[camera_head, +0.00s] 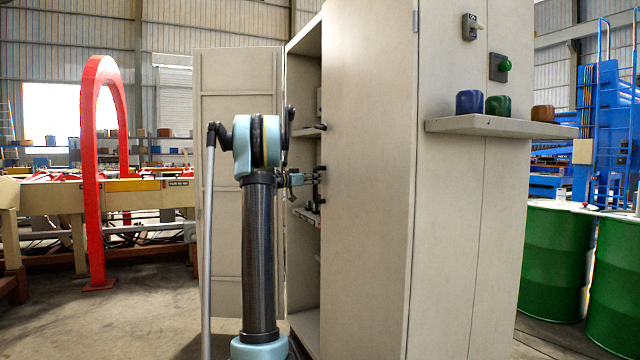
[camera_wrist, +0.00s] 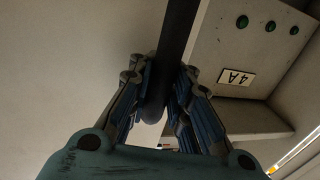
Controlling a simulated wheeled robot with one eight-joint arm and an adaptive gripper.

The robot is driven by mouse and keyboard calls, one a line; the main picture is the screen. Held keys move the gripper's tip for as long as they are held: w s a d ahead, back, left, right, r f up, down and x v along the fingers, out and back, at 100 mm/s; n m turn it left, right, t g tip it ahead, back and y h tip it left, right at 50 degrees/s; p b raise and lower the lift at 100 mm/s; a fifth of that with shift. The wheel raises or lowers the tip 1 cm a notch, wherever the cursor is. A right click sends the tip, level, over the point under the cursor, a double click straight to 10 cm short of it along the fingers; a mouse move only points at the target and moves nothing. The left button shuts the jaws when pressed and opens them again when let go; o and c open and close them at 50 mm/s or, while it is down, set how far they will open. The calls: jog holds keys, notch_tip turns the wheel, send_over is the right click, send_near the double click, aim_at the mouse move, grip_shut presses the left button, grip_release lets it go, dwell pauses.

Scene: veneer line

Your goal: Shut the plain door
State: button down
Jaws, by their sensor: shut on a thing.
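A pale grey door (camera_head: 236,120) stands open at the left of a tall cabinet (camera_head: 368,180) in the head view, its ribbed face showing. I cannot tell for sure whether it is the plain door. My gripper (camera_head: 308,180) is at the cabinet's open left side, beyond my upright arm. In the wrist view my gripper (camera_wrist: 157,105) is shut on a dark bar handle (camera_wrist: 178,35), whose rounded end sits between the fingers. A plain pale surface (camera_wrist: 75,60) fills the left of that view. What the handle is fixed to is hidden.
A ledge (camera_head: 490,126) with coloured pots juts from the cabinet's right face, below a switch and a green button. Green drums (camera_head: 557,260) stand at right. A red arch (camera_head: 91,170) stands at left, with open floor before it.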

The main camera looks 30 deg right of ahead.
jog(key=shift+d, duration=0.15)
jog(key=c, duration=1.5)
grip_release()
jog(key=a, duration=0.8)
jog(key=s+a, duration=0.1)
jog(key=a, duration=0.3)
jog(key=shift+f, duration=0.1)
